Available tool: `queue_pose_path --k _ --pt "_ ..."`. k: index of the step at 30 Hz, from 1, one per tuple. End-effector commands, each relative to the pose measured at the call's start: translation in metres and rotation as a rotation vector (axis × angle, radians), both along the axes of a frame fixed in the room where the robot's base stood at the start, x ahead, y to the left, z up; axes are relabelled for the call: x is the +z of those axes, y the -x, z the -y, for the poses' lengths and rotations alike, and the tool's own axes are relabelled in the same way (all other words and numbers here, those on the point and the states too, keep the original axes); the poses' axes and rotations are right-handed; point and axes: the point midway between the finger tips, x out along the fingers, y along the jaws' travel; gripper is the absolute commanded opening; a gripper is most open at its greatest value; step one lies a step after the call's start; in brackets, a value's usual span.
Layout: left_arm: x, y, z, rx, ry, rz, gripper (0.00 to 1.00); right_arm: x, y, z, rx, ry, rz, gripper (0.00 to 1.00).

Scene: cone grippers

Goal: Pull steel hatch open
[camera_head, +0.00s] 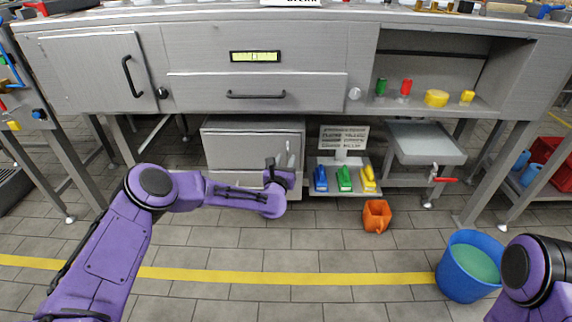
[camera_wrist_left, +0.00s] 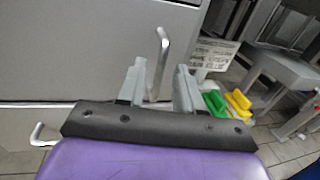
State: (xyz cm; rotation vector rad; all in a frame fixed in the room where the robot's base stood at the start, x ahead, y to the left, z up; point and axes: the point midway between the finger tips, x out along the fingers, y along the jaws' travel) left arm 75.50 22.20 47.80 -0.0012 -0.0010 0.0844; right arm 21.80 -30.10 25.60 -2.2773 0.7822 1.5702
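A grey steel cabinet with a flat front, apparently the steel hatch (camera_head: 245,152), stands low under the counter in the head view. Its front (camera_wrist_left: 75,50) fills the left of the left wrist view. A pale upright bar handle (camera_wrist_left: 162,60) sits near its right edge. My left gripper (camera_wrist_left: 159,85) is open and empty, and the handle appears between its two fingers; I cannot tell how deep it sits between them. In the head view the left gripper (camera_head: 280,165) is in front of the cabinet's right side. My right gripper is out of frame.
A second bent handle (camera_wrist_left: 40,134) shows lower left. A sign (camera_head: 343,137) and blue, green and yellow items (camera_head: 344,178) stand right of the cabinet. An orange bucket (camera_head: 377,216) and a blue tub (camera_head: 468,265) are on the floor. The counter (camera_head: 200,50) overhangs the cabinet.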

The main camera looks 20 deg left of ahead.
Motion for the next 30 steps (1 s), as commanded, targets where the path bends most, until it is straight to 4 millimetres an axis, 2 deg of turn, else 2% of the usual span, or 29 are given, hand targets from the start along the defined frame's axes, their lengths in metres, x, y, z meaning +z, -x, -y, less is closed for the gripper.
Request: queue_pose_path --k 4,11,12,15,30 --pt "-0.0010 -0.0120 -0.0008 0.000 -0.001 -0.001 0.35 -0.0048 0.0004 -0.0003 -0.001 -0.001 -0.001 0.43" --pt "0.0001 -0.0136 -0.0007 -0.001 -0.001 -0.002 0.35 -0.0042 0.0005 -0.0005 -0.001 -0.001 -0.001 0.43" --pt "0.0000 -0.0136 -0.0007 -0.001 -0.001 -0.002 0.32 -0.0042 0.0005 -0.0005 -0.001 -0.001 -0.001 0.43" --pt "-0.0001 -0.0134 -0.0006 -0.001 -0.001 -0.002 0.00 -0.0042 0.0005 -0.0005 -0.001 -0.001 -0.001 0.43" --pt "-0.0003 -0.0132 -0.0007 -0.001 -0.001 -0.002 0.00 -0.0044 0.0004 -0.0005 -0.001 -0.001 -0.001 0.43"
